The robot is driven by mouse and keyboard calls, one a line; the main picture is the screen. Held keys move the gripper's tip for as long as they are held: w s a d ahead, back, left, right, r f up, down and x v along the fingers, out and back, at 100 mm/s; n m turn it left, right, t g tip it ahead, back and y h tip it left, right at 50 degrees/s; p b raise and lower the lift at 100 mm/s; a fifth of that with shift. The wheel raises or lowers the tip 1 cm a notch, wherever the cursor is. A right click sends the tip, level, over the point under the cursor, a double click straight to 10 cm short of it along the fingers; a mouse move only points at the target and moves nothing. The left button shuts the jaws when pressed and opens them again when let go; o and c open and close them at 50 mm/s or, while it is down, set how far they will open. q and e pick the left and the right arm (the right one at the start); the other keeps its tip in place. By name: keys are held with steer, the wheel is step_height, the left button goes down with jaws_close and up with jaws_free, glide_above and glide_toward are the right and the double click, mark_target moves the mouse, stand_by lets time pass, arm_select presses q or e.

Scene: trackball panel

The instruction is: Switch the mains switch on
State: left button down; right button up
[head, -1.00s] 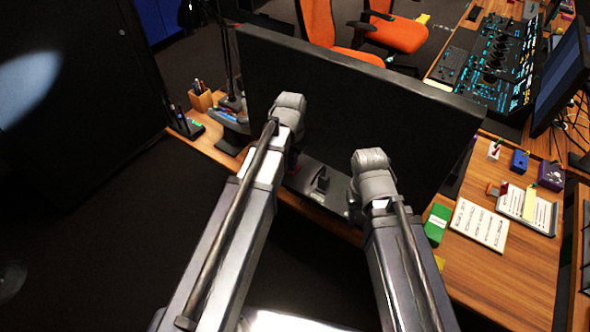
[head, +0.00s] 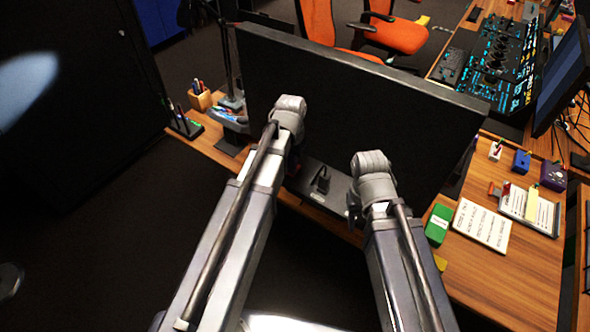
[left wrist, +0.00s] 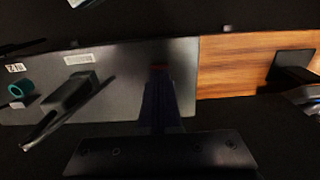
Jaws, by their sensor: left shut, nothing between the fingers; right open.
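A grey panel (head: 334,197) lies on the desk below the big dark monitor, partly hidden by my arms. It also shows in the left wrist view (left wrist: 110,60), with a black raised part (left wrist: 68,97) and a teal round part (left wrist: 20,89). My left gripper (left wrist: 161,72) is shut and empty, its dark fingers over the panel near the panel's right end in that view. A faint reddish patch shows at the fingertips; I cannot tell whether it is the mains switch, or whether they touch. My right gripper (head: 354,212) is open, mostly hidden by its own wrist, near the panel's right end.
The monitor (head: 340,95) stands close behind both wrists. A green box (head: 438,224) and paper sheets (head: 482,224) lie on the desk at right. A pen holder (head: 199,97) and a tray (head: 229,117) are at left. Bare wood (head: 500,265) shows at right front.

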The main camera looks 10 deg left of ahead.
arm_select(q)
steer(key=shift+r, duration=0.1)
step_height(320, 180, up, 7)
steer(key=p, duration=0.7)
steer(key=s+d+f+y+b, duration=0.1)
steer(key=s+d, duration=0.9)
steer(key=s, duration=0.4)
steer(key=shift+s+d+f, duration=0.2)
steer(key=shift+d+f, duration=0.05)
steer(key=shift+f, duration=0.05)
steer(key=shift+d, duration=0.1)
